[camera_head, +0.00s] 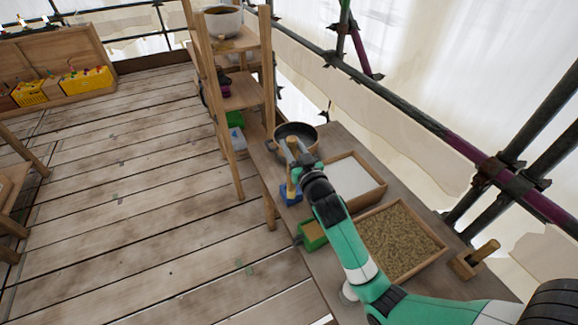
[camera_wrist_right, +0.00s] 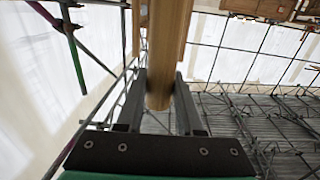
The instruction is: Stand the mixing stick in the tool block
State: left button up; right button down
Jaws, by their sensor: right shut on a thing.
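The mixing stick is a thick, round wooden rod (camera_wrist_right: 168,50) between the two dark fingers of my right gripper (camera_wrist_right: 161,105) in the right wrist view. The gripper is shut on it. In the head view my right gripper (camera_head: 304,168) is over the left side of the bench, and a tan length of the stick (camera_head: 292,184) shows beside it, just above a small blue block (camera_head: 289,197). I cannot tell whether the stick touches the blue block. A wooden block (camera_head: 465,266) with a slanting wooden handle stands at the bench's right end. I cannot tell which block is the tool block. My left gripper is out of view.
A dark pan (camera_head: 296,136) stands at the bench's far end. A tray of white material (camera_head: 381,183), a tray of brown grains (camera_head: 440,246) and a green box (camera_head: 312,243) crowd the bench. Wooden shelves (camera_head: 243,90) rise behind. Scaffold poles run along the right.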

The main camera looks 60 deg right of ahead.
jog(key=w+d+f+b, duration=0.3)
jog(key=d+f+b, duration=0.2)
jog(key=f, duration=0.5)
jog(key=shift+w+d+f, duration=0.15)
jog(key=shift+w+d, duration=0.25)
jog(key=shift+d, duration=0.55)
jog(key=shift+f, duration=0.15)
jog(key=c, duration=0.5)
grip_release()
jog(key=shift+c, duration=0.2)
